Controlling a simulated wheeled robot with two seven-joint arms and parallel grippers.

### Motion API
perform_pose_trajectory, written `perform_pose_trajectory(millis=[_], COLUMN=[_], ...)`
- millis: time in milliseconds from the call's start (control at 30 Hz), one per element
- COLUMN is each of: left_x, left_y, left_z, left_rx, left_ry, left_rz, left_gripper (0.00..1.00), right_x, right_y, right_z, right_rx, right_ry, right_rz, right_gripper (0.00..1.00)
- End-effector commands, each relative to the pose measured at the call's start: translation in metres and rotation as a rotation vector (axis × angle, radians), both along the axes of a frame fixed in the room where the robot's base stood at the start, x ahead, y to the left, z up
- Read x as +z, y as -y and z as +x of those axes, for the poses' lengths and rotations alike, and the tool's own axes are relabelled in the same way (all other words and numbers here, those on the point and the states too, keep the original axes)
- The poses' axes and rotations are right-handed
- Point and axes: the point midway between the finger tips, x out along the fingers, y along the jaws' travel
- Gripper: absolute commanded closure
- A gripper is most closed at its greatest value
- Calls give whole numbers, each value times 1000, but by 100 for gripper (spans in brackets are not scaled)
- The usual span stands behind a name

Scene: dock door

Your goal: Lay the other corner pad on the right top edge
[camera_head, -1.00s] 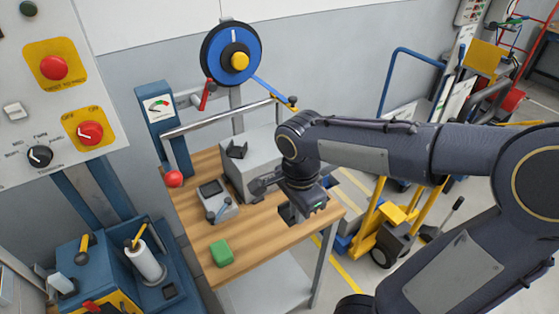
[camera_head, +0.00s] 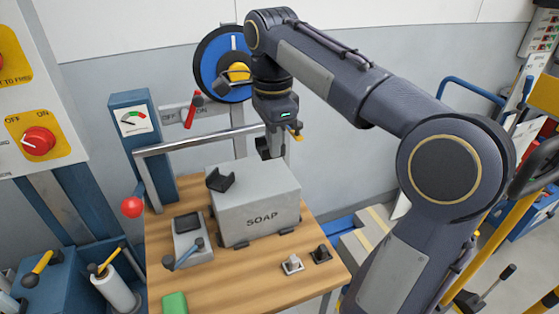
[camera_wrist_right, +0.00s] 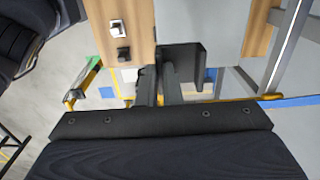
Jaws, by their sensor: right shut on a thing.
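My right gripper (camera_head: 270,138) points down over the back right part of the box in the head view. It is shut on the other dark corner pad (camera_wrist_right: 190,62), which shows in the wrist view between the fingers and the pale box top (camera_wrist_right: 213,22). I cannot tell whether this pad touches the box. My left gripper is not in view.
A grey device with a blue lever (camera_head: 190,240) stands left of the box. A green block (camera_head: 175,303) and two small fittings, one pale (camera_head: 292,265) and one dark (camera_head: 320,254), are on the table front. A metal bar (camera_head: 200,141) and blue reel (camera_head: 224,65) stand behind.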

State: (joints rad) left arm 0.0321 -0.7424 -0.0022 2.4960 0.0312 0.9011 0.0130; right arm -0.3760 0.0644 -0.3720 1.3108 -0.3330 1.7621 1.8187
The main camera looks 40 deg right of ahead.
Motion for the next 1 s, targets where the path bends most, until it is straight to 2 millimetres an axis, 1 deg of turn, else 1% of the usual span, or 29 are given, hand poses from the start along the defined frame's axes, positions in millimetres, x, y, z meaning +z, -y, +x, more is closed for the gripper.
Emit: perform_pose_trajectory(millis=[33,67,100,200,300,467,567,633,733,833,1000], left_x=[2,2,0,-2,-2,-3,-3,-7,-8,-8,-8], left_y=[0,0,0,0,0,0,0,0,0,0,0], left_z=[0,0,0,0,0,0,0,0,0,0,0], left_rx=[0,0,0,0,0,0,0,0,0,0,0], left_ry=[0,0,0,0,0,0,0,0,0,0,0], left_rz=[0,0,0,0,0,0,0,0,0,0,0], left_gripper=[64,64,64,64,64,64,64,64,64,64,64], right_x=[-6,-10,-21,-39,-51,-59,-70,-83,-94,-98,-97], right_y=[11,18,22,33,41,47,54,53,52,52,52], right_z=[8,12,15,24,30,35,40,39,39,39,39], right_rx=[-7,-7,-4,-3,-2,0,-1,2,2,2,2], right_ry=[-4,-5,-5,-4,-3,0,-3,-2,0,1,1], right_rz=[-2,-3,-2,-1,-1,0,-1,1,1,1,1], right_gripper=[100,100,100,100,100,100,100,100,100,100,100])
